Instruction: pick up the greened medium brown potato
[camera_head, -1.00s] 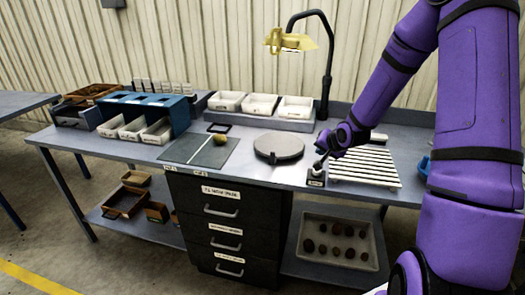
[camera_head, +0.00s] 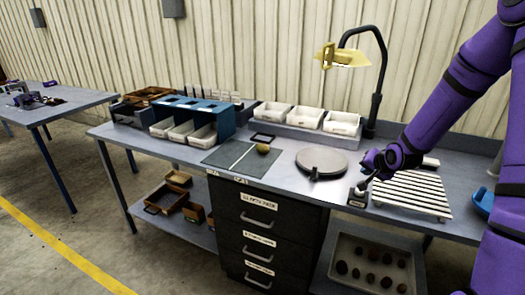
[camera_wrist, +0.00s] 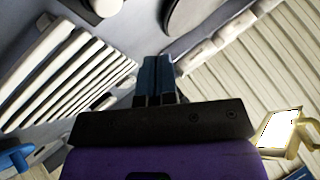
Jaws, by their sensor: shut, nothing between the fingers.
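One brownish-yellow potato (camera_head: 263,148) lies on the dark mat (camera_head: 228,159) in the head view, near the mat's right back part. Any green on it is too small to tell. Several darker potatoes lie in a grey tray (camera_head: 338,243) on the lower shelf.
A round turntable (camera_head: 321,160) stands between mat and gripper. A white slatted rack (camera_head: 412,193) is at the right, below my arm. White bins (camera_head: 308,117), a blue rack (camera_head: 194,111) and a yellow lamp (camera_head: 342,57) stand behind. Black drawers (camera_head: 262,225) are under the bench.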

